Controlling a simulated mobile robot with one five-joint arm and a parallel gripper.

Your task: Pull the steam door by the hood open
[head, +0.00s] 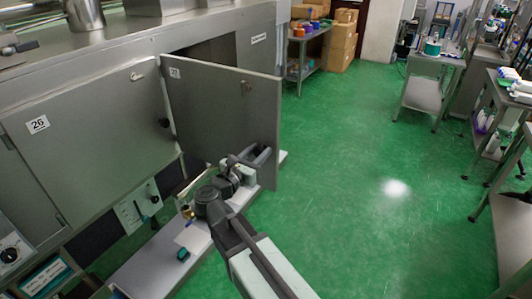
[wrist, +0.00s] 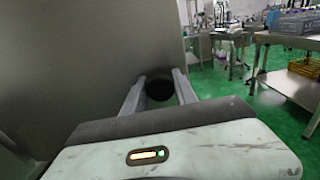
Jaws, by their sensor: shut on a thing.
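The steam door (head: 222,115) is a grey metal panel with a small number label, standing swung out from the steel cabinet in the head view. A dark opening (head: 205,50) shows behind it. My gripper (head: 262,158) is at the door's lower free edge. In the wrist view the door (wrist: 75,60) fills the left side, and my gripper's two fingers are shut on a round black knob (wrist: 160,89). The knob is hidden in the head view.
A closed door labelled 26 (head: 90,120) is at the left, above a low white ledge (head: 150,265). Green floor (head: 350,180) lies clear to the right. Steel carts (head: 425,95) with bottles stand farther right, and cardboard boxes (head: 340,45) at the back.

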